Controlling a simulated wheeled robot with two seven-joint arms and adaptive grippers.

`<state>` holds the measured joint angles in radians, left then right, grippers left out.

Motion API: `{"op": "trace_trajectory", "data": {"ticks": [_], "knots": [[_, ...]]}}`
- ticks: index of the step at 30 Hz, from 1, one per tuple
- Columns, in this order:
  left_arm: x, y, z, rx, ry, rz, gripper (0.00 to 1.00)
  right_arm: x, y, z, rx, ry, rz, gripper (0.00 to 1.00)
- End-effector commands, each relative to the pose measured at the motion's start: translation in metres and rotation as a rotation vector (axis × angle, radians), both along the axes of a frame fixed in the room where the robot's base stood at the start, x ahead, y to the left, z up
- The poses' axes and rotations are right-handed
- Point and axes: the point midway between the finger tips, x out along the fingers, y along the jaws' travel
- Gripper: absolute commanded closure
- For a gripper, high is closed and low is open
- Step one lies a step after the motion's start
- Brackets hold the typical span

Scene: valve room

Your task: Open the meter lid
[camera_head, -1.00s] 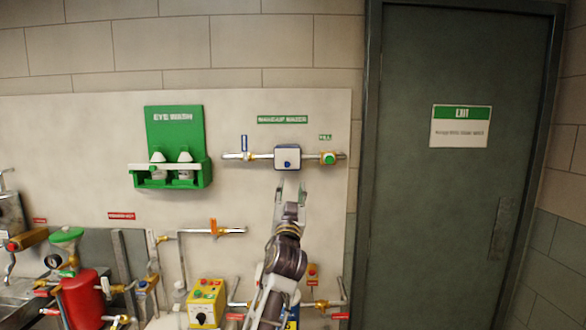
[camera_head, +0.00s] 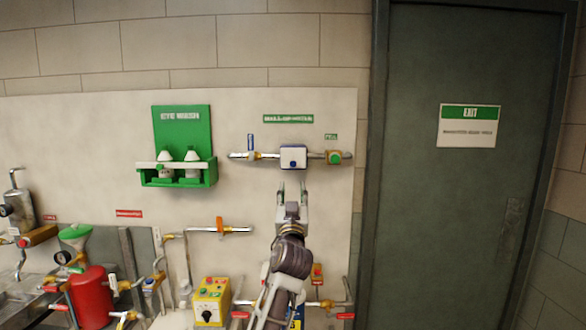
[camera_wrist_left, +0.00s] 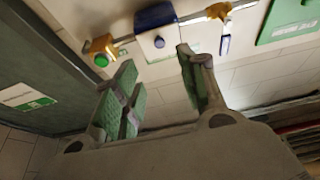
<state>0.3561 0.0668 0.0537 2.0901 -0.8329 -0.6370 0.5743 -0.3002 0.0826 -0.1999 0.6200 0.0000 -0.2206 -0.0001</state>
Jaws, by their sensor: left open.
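The meter (camera_head: 293,157) is a small white box with a blue rim on a wall pipe, below a green label. Its lid looks closed, with a blue round knob on the front. It also shows in the left wrist view (camera_wrist_left: 158,30), with the blue knob facing the camera. My left gripper (camera_head: 292,188) is just below the meter in the head view, its two fingers pointing up. In the left wrist view its fingers (camera_wrist_left: 155,75) are spread apart with nothing between them, and the meter is beyond the tips. My right gripper is not in view.
On the same pipe are a green-knobbed brass valve (camera_head: 334,157) to the right and a blue-handled valve (camera_head: 250,146) to the left. A green eye wash station (camera_head: 183,150) hangs further left. Pipes and a yellow control box (camera_head: 210,302) are below. A grey door (camera_head: 470,220) stands right.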

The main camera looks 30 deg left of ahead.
Motion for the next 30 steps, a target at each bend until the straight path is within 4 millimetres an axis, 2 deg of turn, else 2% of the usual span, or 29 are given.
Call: {"op": "trace_trajectory", "data": {"ticks": [11,30], "knots": [[0.013,0.008,0.008,0.002,0.001,0.001,0.59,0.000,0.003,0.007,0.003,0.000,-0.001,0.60],[0.067,0.041,0.034,0.003,0.002,0.002,0.59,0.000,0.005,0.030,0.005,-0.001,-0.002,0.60]]}}
